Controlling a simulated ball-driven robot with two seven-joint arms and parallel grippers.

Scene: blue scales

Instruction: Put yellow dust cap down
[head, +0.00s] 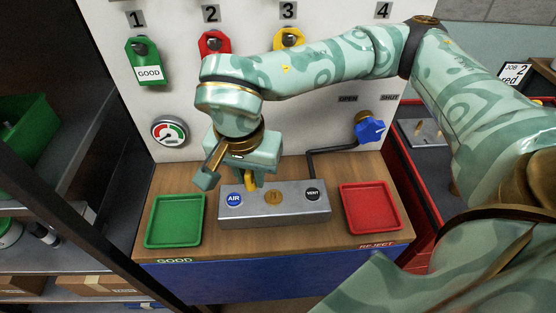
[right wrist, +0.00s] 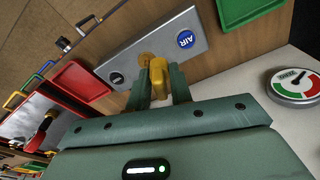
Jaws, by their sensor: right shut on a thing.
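My right gripper (head: 250,182) hangs behind the grey metal block (head: 293,211), shut on the yellow dust cap (head: 251,180). In the right wrist view, the yellow dust cap (right wrist: 160,76) sits between the two green fingers of the gripper (right wrist: 160,85), in front of the block (right wrist: 185,38). The block has a blue AIR button, a brass round fitting (head: 273,197) in the middle and a black VENT button. I cannot tell whether the cap touches anything below it. My left gripper is not in view.
A green tray (head: 175,243) lies left of the block and a red tray (head: 388,232) right of it; both look empty. The white panel behind holds a gauge (head: 169,132), coloured tags (head: 148,60) and a blue valve handle (head: 371,130). A dark post stands at left.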

